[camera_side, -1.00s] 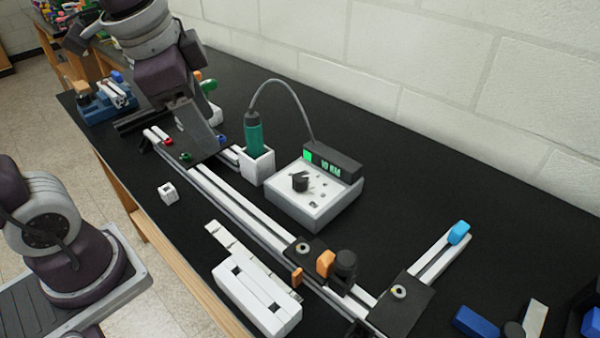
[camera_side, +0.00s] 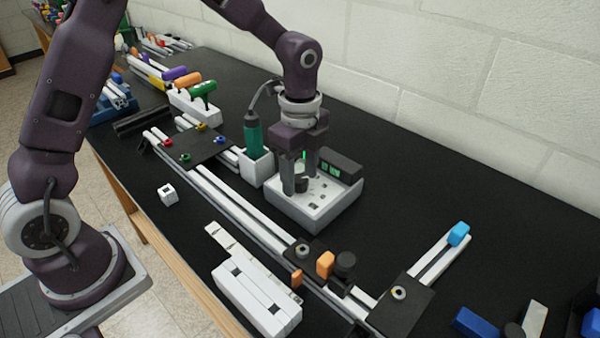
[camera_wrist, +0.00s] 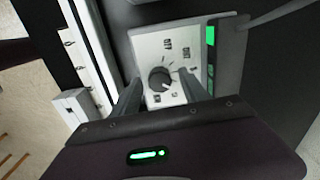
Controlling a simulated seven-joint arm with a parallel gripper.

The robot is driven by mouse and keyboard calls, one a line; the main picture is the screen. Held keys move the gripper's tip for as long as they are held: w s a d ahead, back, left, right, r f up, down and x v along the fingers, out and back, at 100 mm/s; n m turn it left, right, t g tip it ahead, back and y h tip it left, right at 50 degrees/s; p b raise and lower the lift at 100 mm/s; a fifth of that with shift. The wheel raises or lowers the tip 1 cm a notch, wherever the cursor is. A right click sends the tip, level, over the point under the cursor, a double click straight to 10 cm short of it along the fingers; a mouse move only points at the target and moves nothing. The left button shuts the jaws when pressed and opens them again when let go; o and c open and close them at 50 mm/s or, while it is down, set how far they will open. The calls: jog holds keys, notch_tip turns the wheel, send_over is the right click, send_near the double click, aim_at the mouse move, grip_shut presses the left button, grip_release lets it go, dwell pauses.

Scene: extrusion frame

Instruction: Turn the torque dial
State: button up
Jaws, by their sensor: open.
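The torque dial is a round black knob (camera_wrist: 159,79) on the white top of the controller box (camera_wrist: 146,44). In the side view the dial (camera_side: 301,184) is partly hidden by my fingers, and the controller box (camera_side: 316,213) stands on the black bench. My gripper (camera_side: 302,186) points down over the box, with one finger on each side of the dial. In the wrist view my gripper (camera_wrist: 160,92) is open, and its fingers look apart from the knob. I cannot tell whether the fingertips touch the box top.
A green screwdriver (camera_side: 253,134) with a cable stands in a white holder (camera_side: 256,168) left of the box. The aluminium extrusion frame (camera_side: 232,207) runs along the front. A white block tray (camera_side: 256,300) lies nearer.

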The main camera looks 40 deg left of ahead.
jog(key=shift+c, duration=0.4)
grip_shut()
jog(key=n, duration=1.5)
jog(key=shift+r+n, duration=0.1)
jog(key=shift+n, duration=0.3)
jog(key=n, duration=0.4)
jog(key=shift+w+n, duration=0.1)
jog(key=shift+n, duration=0.6)
